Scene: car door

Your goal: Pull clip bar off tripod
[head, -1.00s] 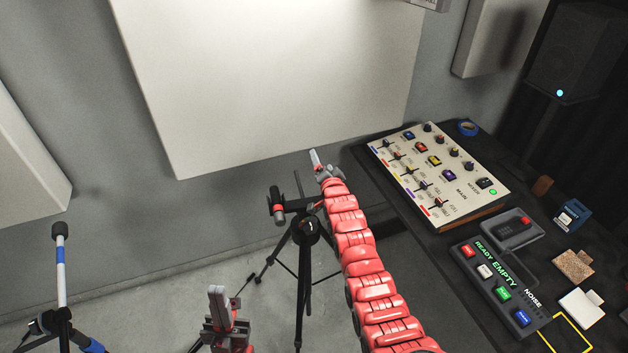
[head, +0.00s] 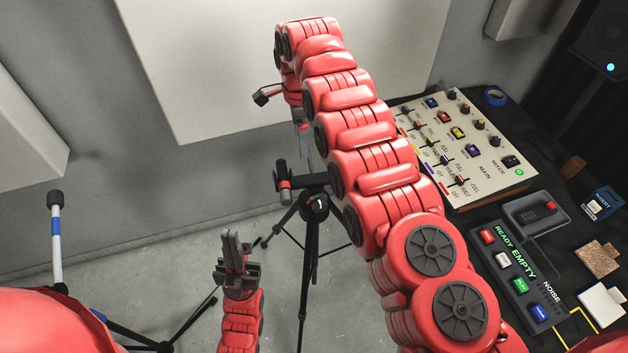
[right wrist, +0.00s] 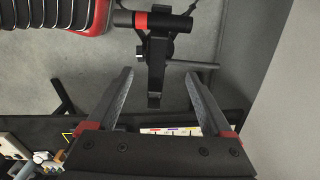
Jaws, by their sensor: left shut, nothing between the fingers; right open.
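The black tripod (head: 311,225) stands on the floor in the middle of the head view. The black clip bar (head: 302,182) sits across its top, with an upright red-banded black cylinder (head: 284,183) at its left end. In the right wrist view the bar (right wrist: 157,65) runs down from the red-banded cylinder (right wrist: 150,20) toward the space between my fingers. My right gripper (head: 303,145) is open and points down above the bar, apart from it. In the right wrist view its fingers (right wrist: 160,76) are spread and empty. My left gripper (head: 231,240) is shut, empty and upright, left of the tripod.
A dark table at the right holds a mixer panel (head: 465,150), a button box (head: 518,270) and small blocks. A blue-banded microphone stand (head: 57,245) is at the left. A pale wall panel (head: 210,70) is behind.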

